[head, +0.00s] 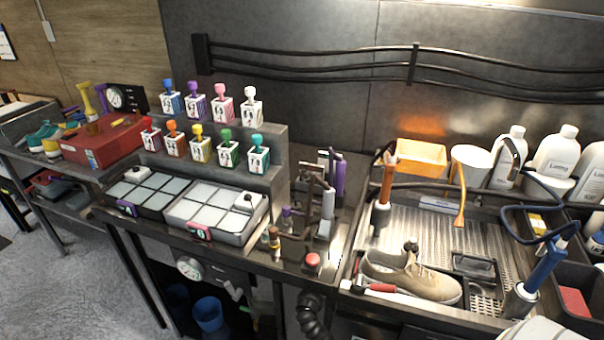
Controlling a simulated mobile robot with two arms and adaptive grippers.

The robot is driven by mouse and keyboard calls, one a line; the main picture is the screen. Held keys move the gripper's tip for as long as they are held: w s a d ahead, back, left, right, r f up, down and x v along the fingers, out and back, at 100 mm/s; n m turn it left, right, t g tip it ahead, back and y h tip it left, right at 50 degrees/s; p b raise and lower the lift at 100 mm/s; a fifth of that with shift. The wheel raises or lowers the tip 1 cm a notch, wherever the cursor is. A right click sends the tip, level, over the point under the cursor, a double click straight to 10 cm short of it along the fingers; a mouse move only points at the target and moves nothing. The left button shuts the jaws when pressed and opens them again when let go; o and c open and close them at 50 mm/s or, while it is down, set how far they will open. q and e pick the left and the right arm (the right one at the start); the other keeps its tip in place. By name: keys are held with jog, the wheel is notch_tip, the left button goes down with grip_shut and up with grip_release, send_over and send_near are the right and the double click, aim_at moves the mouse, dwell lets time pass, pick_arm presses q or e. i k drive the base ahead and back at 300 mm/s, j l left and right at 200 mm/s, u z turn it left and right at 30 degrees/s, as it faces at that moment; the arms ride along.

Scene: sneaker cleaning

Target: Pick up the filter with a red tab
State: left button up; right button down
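The filter with a red tab (172,213) looks like a shallow grey tray of pale square cells, lying flat on the counter left of centre. Its red-pink tab (198,232) is on the front edge, facing me. A small white block with a dark knob (247,203) sits at its right end. A similar, darker tray with a purple tab (127,208) lies close beside it on the left. Neither of my grippers shows in the head view.
A stepped stand with several coloured stamps (228,154) rises behind the trays. A rack of upright tools (327,205) and small bottles (275,243) stand to the right. Farther right, a tan sneaker (412,275) rests in a metal sink. A red box (103,143) is at left.

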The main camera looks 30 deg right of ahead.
aim_at(305, 169)
jog(key=i+j+z, duration=0.4)
jog(key=i+j, duration=0.3)
